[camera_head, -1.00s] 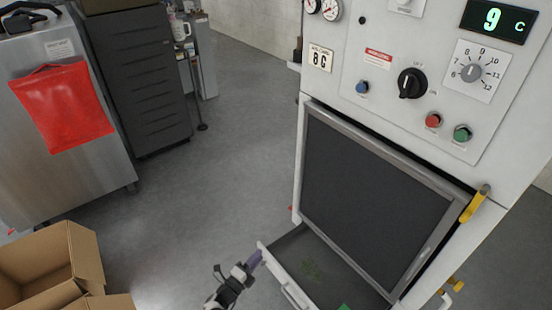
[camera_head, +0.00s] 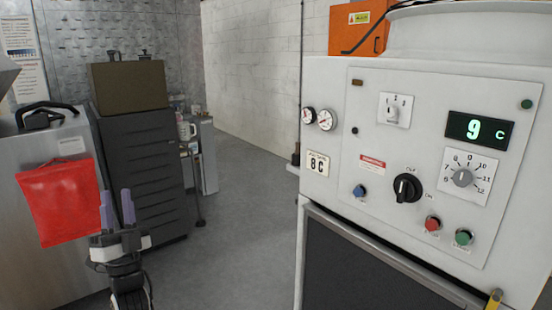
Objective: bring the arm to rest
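My gripper (camera_head: 116,197) is raised at the lower left, pointing up. Its two purple-grey fingers stand apart with a gap between them, and nothing shows in the gap. It is in front of the grey metal cabinet and the dark drawer unit in the picture, well left of the white washer (camera_head: 337,100). Part of my arm runs down out of the bottom of the frame.
A red pouch (camera_head: 52,200) hangs on the metal cabinet (camera_head: 75,268). The dark drawer unit (camera_head: 145,150) carries a brown box (camera_head: 128,88). The washer's panel has a black knob (camera_head: 407,188) and a green display reading 9 C (camera_head: 479,129). Grey floor (camera_head: 245,200) is open between.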

